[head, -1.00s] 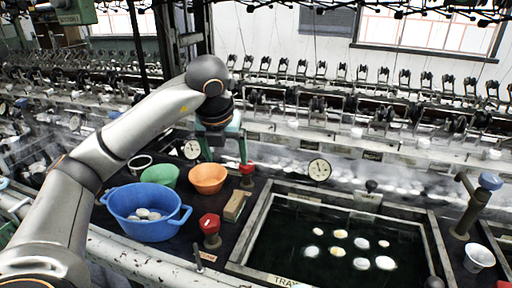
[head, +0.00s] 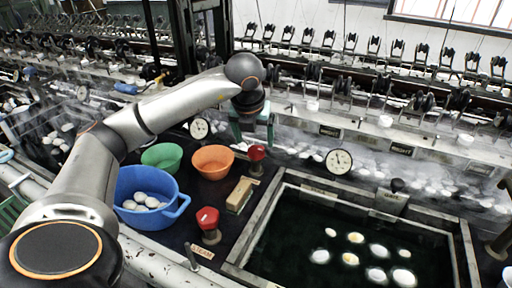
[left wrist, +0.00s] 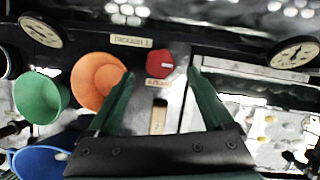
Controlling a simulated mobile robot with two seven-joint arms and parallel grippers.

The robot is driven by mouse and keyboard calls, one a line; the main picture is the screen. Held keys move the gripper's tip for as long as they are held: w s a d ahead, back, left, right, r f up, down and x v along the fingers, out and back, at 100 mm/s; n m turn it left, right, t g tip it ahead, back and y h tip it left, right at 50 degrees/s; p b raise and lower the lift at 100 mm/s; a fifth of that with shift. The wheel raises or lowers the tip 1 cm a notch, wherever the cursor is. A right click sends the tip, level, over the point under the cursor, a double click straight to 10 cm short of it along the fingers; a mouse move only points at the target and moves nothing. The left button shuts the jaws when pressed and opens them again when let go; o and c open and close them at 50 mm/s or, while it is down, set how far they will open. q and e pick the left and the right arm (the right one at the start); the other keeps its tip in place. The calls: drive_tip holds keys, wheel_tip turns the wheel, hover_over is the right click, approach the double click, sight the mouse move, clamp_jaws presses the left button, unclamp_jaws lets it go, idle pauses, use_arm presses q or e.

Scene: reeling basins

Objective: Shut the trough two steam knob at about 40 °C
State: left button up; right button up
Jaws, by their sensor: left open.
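A red steam knob (head: 257,153) stands at the back edge of the dark counter, left of the trough. My left gripper (head: 254,137) is open and empty above and just behind it in the head view. In the left wrist view the red knob (left wrist: 160,63) shows between the open fingertips (left wrist: 160,74); contact cannot be told. A second red knob (head: 208,219) stands nearer the front, beside a small label. A round dial (head: 339,161) stands behind the trough, and another dial (head: 199,128) is farther left. Their readings are too small to tell. My right gripper is out of view.
An orange bowl (head: 212,161), a green bowl (head: 161,157) and a blue basin (head: 128,188) stand left of the knob. A wooden block (head: 240,195) lies just in front. The dark trough (head: 285,232) holds several pale cocoons. Steam drifts behind.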

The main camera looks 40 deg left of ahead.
sight(256, 149)
use_arm(q)
drive_tip(key=shift+x, duration=2.3)
clamp_jaws()
